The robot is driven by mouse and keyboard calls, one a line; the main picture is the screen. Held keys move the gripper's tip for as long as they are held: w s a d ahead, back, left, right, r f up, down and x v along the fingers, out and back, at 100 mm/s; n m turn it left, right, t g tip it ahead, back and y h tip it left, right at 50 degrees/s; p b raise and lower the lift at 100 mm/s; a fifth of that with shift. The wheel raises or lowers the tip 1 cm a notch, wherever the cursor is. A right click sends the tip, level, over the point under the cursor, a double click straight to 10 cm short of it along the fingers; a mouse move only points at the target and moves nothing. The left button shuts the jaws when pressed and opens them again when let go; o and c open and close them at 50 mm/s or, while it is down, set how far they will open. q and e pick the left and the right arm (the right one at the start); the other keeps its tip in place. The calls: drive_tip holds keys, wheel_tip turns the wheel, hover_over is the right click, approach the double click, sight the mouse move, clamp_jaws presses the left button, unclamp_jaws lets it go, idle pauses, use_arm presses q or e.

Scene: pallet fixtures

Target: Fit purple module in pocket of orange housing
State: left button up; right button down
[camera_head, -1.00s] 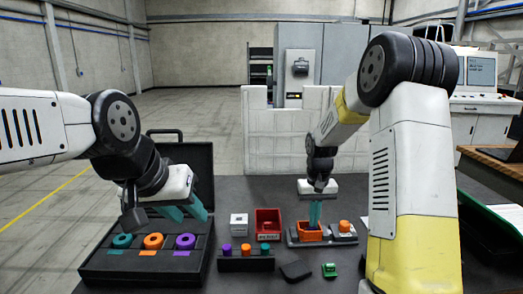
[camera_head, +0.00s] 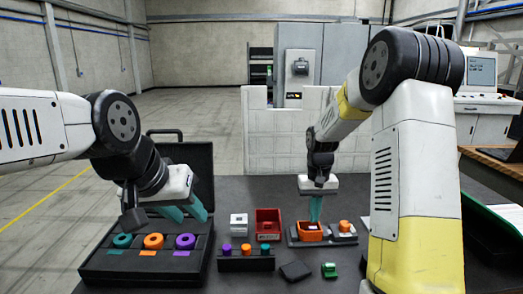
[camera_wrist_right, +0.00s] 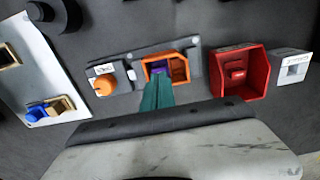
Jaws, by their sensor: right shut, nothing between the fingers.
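The orange housing (camera_head: 309,237) sits on a grey fixture plate; it also shows in the right wrist view (camera_wrist_right: 181,66). The purple module (camera_wrist_right: 160,71) lies inside the housing, partly hidden by my fingers; I cannot tell whether it is fully seated. My right gripper (camera_head: 315,220) is shut and empty, its teal fingertips just over the housing. In the right wrist view its fingertips (camera_wrist_right: 159,80) are at the housing's near edge. My left gripper (camera_head: 186,214) is open and empty above the black case at the left.
An orange knob (camera_head: 345,226) stands beside the housing. A red bin (camera_head: 268,221) and a white block (camera_head: 239,222) are to the left. A dark rack (camera_head: 246,263) with coloured pegs, a black block (camera_head: 295,270) and a green part (camera_head: 329,270) lie in front. The open case (camera_head: 140,272) holds coloured rings.

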sight(313, 228)
drive_tip(key=shift+r, duration=2.5)
drive_tip(key=shift+r, duration=0.1)
drive_tip(key=s+r+t+y, duration=0.1)
drive_tip(key=s+r+t, duration=0.2)
drive_tip(key=s+r, duration=0.9)
drive_tip(key=s+a+t+y, duration=0.1)
drive_tip(key=s+a+t, duration=0.1)
drive_tip(key=s, duration=1)
drive_tip(key=shift+s+r+t, duration=0.15)
drive_tip(key=shift+r+t, duration=0.05)
drive_tip(key=shift+t, duration=0.4)
